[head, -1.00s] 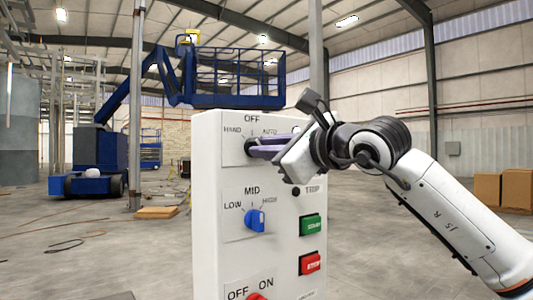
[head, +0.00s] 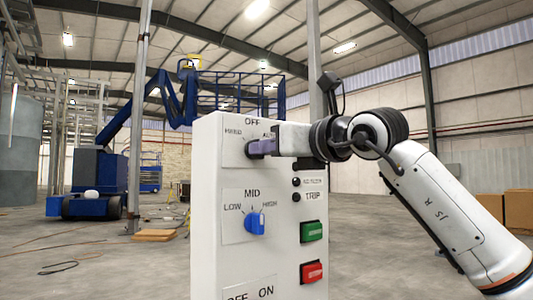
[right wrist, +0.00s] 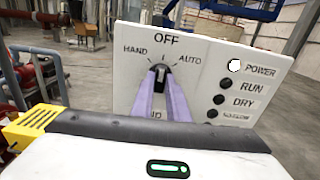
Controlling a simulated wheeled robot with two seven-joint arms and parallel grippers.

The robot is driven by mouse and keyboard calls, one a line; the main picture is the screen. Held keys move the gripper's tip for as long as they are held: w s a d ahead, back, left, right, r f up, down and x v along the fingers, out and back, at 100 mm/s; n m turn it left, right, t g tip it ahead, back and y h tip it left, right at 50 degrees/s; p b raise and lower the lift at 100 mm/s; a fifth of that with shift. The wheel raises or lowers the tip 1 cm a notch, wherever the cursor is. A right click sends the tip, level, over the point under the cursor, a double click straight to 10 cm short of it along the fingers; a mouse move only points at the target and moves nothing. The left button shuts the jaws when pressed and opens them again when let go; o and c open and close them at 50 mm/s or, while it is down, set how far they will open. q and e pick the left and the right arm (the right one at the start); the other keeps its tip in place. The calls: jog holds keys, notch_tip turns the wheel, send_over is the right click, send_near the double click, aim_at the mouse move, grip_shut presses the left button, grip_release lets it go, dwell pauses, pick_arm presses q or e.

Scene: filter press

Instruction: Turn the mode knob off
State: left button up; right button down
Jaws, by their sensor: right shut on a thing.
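The mode knob (right wrist: 160,71) is a small black knob at the top of the white control panel (right wrist: 203,45), under the labels HAND, OFF and AUTO. In the right wrist view its light mark points up, about toward OFF. My right gripper (right wrist: 161,88) has its two purple fingers shut on the knob, one on each side. In the head view the right gripper (head: 257,148) reaches the panel from the right, and its fingers largely cover the knob. My left gripper is not in view.
Below is a blue LOW-MID-HIGH knob (head: 255,222). A green button (head: 312,231) and a red button (head: 311,271) sit at its right. A white lamp marked POWER (right wrist: 234,66) looks lit. A blue lift (head: 98,165) stands far behind on open floor.

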dwell(0.5)
jog(key=c, duration=1.7)
grip_release()
pick_arm(q)
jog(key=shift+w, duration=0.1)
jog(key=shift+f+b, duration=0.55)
jog(key=shift+b, duration=0.5)
pick_arm(e)
jog(key=v, duration=1)
jog(key=shift+s, duration=0.15)
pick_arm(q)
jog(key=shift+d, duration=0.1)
